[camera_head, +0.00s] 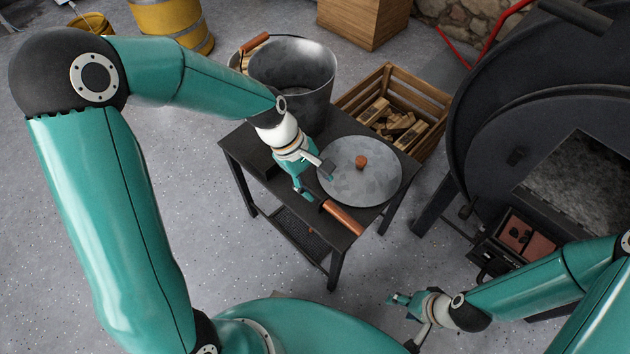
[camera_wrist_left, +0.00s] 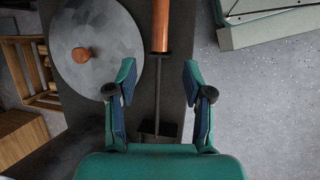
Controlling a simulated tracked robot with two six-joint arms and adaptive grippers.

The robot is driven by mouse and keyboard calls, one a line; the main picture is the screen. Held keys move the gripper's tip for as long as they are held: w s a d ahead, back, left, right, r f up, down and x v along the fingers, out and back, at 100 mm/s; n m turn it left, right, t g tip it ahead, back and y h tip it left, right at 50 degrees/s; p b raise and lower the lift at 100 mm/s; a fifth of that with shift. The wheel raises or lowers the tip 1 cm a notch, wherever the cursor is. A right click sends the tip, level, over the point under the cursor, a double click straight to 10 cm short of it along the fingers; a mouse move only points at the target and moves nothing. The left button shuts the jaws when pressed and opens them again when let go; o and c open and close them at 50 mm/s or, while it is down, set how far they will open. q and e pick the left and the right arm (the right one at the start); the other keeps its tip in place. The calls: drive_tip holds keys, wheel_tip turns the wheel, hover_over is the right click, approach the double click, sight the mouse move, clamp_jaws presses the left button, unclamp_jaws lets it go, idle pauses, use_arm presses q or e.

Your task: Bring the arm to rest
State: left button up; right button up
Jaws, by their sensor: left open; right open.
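My left arm reaches in from the left, and my left gripper (camera_head: 318,182) is over the small dark table (camera_head: 240,152). In the left wrist view the gripper (camera_wrist_left: 158,78) is open and empty. A dark tool with an orange-brown wooden handle (camera_head: 342,217) lies on the table below it; in that view the handle (camera_wrist_left: 161,25) and its dark metal end (camera_wrist_left: 157,128) line up with the gap between the fingers. My right gripper (camera_head: 402,308) is open and empty over the floor at lower right.
A round grey lid (camera_head: 358,172) with a wooden knob lies on the table beside the left gripper. A metal bucket (camera_head: 305,72) stands behind. A wooden crate (camera_head: 432,92) holds firewood. The dark barrel stove (camera_head: 480,150) fills the right, with an ash drawer (camera_head: 520,240) below its opening.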

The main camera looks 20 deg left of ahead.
idle(0.4)
use_arm(q)
drive_tip(key=s+d+f+m+g, duration=0.35)
drive_tip(key=s+f+m, duration=0.35)
drive_tip(key=s+f, duration=1.15)
drive_tip(key=w+r+m+t+p, duration=0.1)
drive_tip(key=w+r+m+p, duration=0.1)
drive_tip(key=r+p, duration=0.5)
drive_tip(key=w+r+m+t+p, duration=0.2)
drive_tip(key=w+r+p, duration=0.1)
drive_tip(key=r+p, duration=0.5)
drive_tip(key=shift+w+d+m+y+p, duration=0.2)
drive_tip(key=shift+d+m+y+p, duration=0.1)
drive_tip(key=shift+p, duration=0.5)
